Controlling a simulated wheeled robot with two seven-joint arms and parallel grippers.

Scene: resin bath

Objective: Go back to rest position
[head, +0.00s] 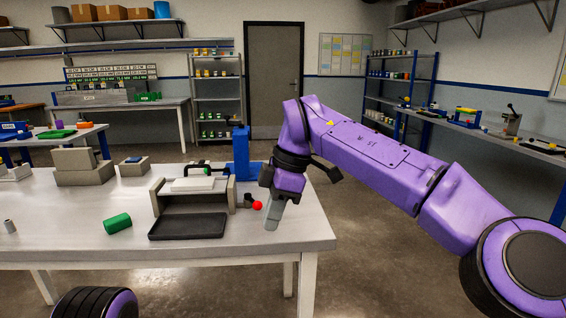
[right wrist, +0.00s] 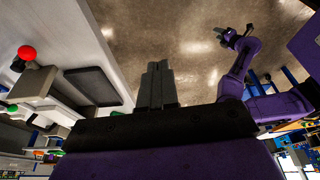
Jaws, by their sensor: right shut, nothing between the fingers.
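My right gripper (head: 271,222) hangs fingers-down beside the right end of the table, just right of the red knob. Its fingers (right wrist: 158,85) are together and empty in the right wrist view. My right arm reaches in from the right, bent at the wrist. My left gripper is outside the head view; only a rounded purple and black part of me shows at the bottom left. A second purple arm with a small dark gripper (right wrist: 225,38) shows in the right wrist view, apparently my left; its finger opening is too small to judge.
On the table (head: 280,243) stand a grey bath (head: 194,200) with a red-knobbed lever (head: 257,205), a black tray (head: 187,226), a green cylinder (head: 117,223) and a blue post (head: 241,152). The red knob also shows in the right wrist view (right wrist: 27,53). Floor right of the table is clear.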

